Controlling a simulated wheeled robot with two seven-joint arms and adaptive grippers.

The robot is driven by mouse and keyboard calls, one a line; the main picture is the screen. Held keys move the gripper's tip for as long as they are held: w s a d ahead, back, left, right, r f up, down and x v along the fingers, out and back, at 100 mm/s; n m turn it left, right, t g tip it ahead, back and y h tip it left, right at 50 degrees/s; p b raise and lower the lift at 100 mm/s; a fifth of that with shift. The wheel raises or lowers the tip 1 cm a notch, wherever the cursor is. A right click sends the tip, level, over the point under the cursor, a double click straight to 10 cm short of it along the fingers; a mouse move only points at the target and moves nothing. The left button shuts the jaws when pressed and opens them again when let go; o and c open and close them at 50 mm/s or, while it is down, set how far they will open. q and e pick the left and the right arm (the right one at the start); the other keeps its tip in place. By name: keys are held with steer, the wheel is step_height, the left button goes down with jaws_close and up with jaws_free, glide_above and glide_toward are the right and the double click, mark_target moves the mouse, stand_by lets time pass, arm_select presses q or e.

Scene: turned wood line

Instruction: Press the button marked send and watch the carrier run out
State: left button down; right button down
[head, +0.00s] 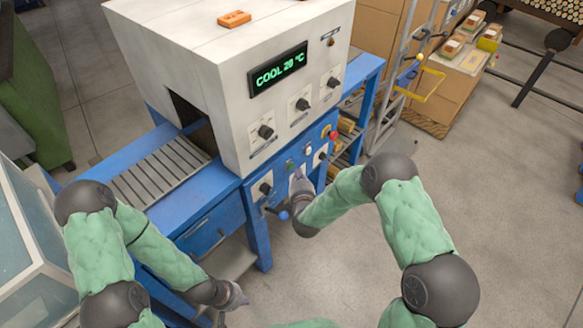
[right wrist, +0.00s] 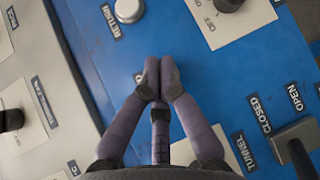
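The control panel (head: 283,165) is the blue front face of the machine, below the white oven-like housing. My right gripper (head: 297,176) is at this panel. In the right wrist view its fingertips (right wrist: 158,72) are together and empty, over the blue panel. A white round button (right wrist: 128,10) marked RETURN is just beyond them. I cannot read a send mark; what lies under the fingertips is hidden, and contact cannot be told. My left gripper (head: 236,297) hangs low, away from the panel. No carrier is visible.
A lever (right wrist: 297,144) beside TUNNEL, CLOSED and OPEN labels is near my right gripper. A red button (head: 334,135) and knobs (head: 265,131) are on the machine. A slatted bed (head: 158,172) runs into the dark opening. The display (head: 278,70) reads COOL 20 °C.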

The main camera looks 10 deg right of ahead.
steer(key=shift+w+a, duration=0.15)
steer(key=shift+w+a, duration=0.15)
steer(key=shift+w, duration=0.05)
